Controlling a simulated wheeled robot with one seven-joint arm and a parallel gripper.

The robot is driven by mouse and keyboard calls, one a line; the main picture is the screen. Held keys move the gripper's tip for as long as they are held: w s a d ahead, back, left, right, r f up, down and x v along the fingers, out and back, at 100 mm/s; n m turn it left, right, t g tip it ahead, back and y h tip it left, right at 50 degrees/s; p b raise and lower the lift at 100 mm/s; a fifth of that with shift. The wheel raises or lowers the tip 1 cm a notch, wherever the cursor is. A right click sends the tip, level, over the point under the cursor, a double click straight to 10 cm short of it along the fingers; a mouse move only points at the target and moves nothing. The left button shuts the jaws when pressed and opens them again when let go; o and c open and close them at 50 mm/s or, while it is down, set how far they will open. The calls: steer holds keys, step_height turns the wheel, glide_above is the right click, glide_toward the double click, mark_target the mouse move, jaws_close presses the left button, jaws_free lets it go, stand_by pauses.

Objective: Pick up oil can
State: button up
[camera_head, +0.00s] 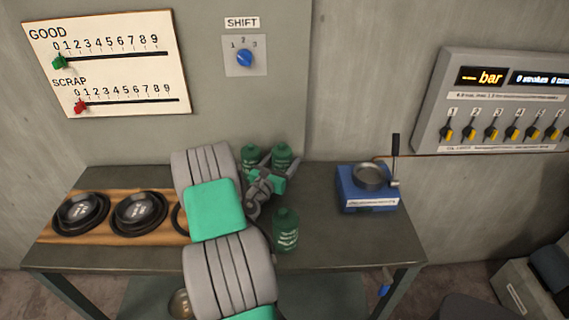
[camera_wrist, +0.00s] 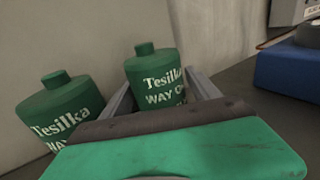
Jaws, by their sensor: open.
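Three green oil cans with white lettering stand upright on the workbench. The back right can (camera_head: 282,153) is at my gripper (camera_head: 280,163), with the open fingers on either side of it. In the wrist view this can (camera_wrist: 155,72) rises between the fingers of my gripper (camera_wrist: 163,92), its lower part hidden; I cannot tell whether they touch it. The back left can (camera_head: 251,155) stands beside it, outside the fingers, and shows at the left of the wrist view (camera_wrist: 62,112). The front can (camera_head: 286,232) stands nearer the bench's front, right of my arm.
The workbench (camera_head: 335,250) is bare at its front right. A blue device (camera_head: 368,202) with an upright lever stands at right. A wall rises behind the cans.

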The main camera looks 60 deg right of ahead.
steer(key=shift+w+a, duration=0.1)
steer(key=shift+a, duration=0.05)
steer(key=shift+c, duration=0.2)
steer(key=shift+r, duration=0.15)
jaws_close()
